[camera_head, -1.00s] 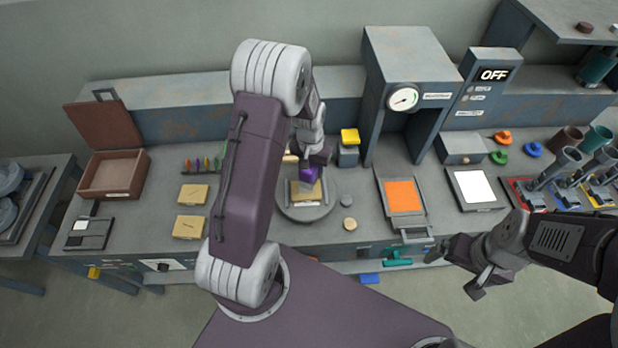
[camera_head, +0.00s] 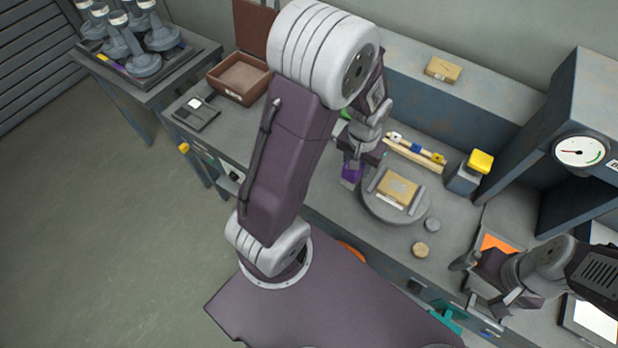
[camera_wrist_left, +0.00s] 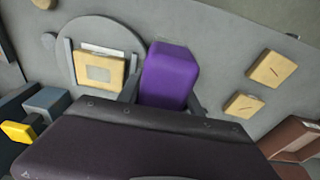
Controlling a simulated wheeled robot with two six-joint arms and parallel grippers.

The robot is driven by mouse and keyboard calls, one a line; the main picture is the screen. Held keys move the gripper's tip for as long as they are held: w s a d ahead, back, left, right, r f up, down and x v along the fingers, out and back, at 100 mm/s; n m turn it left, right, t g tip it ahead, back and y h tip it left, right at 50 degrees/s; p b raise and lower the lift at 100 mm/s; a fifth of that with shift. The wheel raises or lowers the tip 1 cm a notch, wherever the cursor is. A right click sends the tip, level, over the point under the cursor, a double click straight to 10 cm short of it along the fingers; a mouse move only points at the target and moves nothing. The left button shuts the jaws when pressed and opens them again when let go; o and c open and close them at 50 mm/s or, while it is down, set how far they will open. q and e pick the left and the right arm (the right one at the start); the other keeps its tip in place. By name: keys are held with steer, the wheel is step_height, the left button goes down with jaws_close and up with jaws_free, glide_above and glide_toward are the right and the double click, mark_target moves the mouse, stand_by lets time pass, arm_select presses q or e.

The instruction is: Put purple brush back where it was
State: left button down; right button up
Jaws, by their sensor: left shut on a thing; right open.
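The purple brush (camera_head: 350,174) is in my left gripper (camera_head: 356,162), which is shut on it. In the head view the brush hangs at the left edge of the round grey plate (camera_head: 376,212). A tan block (camera_head: 398,189) lies on that plate between grey bars, apart from the brush. In the left wrist view the purple brush (camera_wrist_left: 169,76) sits between the fingers, with the plate to its left. Its lower end is hidden there. My right gripper (camera_head: 474,284) is open and empty, by the bench's front edge near the orange panel.
A wooden rack (camera_head: 414,151) with coloured pieces stands behind the plate, beside a yellow-topped block (camera_head: 480,162). A brown open box (camera_head: 240,80) is at the left. In the wrist view, two tan blocks (camera_wrist_left: 270,69) lie right of the brush. My left arm hides some bench.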

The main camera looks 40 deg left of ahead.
arm_select(q)
steer(key=shift+d+f, duration=0.15)
steer(key=shift+d, duration=0.05)
steer(key=shift+a, duration=0.2)
glide_above(322, 172)
step_height(322, 172, down, 7)
steer(key=shift+s+a+b, duration=0.1)
steer(key=shift+b, duration=0.2)
step_height(322, 172, down, 4)
steer(key=shift+r+b, duration=0.1)
steer(key=shift+b, duration=0.35)
steer(key=shift+f, duration=0.25)
steer(key=c, duration=0.8)
jaws_free()
